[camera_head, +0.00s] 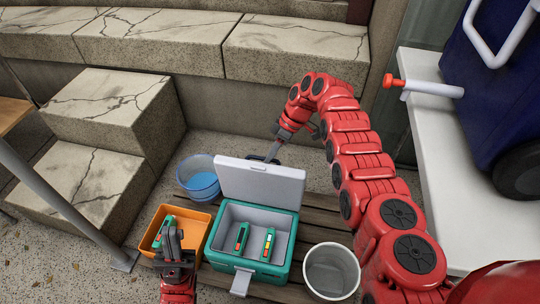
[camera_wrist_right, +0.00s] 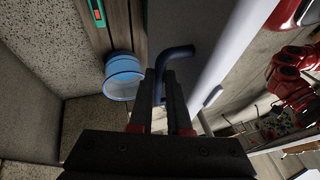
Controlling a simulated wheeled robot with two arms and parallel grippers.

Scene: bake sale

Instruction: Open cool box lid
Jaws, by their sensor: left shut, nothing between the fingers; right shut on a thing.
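The teal cool box (camera_head: 248,270) stands on the slatted bench with its pale grey lid (camera_head: 262,183) raised and leaning back, so its inside shows. Two green-and-orange items (camera_head: 267,244) stand inside. My right gripper (camera_head: 272,153) is behind the lid's top edge. In the right wrist view my right gripper (camera_wrist_right: 162,88) is shut on a dark curved handle (camera_wrist_right: 176,53) beside a long pale panel. How the handle joins the lid is hidden. My left gripper (camera_head: 173,240) is shut and empty, over the orange tray left of the cool box.
The orange tray (camera_head: 200,222) holds a similar green item (camera_head: 165,229). A blue bucket (camera_head: 198,180) stands behind it, and a white bucket (camera_head: 331,270) right of the cool box. Stone steps (camera_head: 110,110) rise behind. A white table (camera_head: 440,150) stands at right.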

